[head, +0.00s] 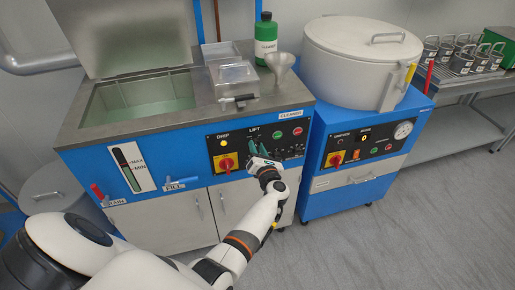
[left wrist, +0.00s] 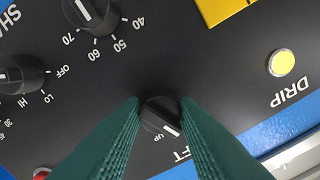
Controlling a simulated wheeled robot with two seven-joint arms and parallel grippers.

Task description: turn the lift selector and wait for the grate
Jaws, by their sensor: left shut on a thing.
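The black lift selector knob (left wrist: 160,112) sits between the green fingers of my left gripper (left wrist: 161,106) in the left wrist view. The fingers are shut on its sides. Its white pointer mark faces the lower right of that view, beside the UP label. In the head view my left gripper (head: 260,152) is at the LIFT part of the black panel (head: 231,138) and hides most of the knob. The open tank (head: 140,101) holds pale green liquid; I cannot make out a grate in it. My right gripper is not in view.
The yellow DRIP lamp (left wrist: 282,63) looks lit. A red rotary switch on a yellow plate (head: 227,163) is left of my gripper. Other knobs (left wrist: 22,75) sit close by. A blue cabinet with a round drum (head: 350,60) stands right. Grey floor (head: 420,200) is clear.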

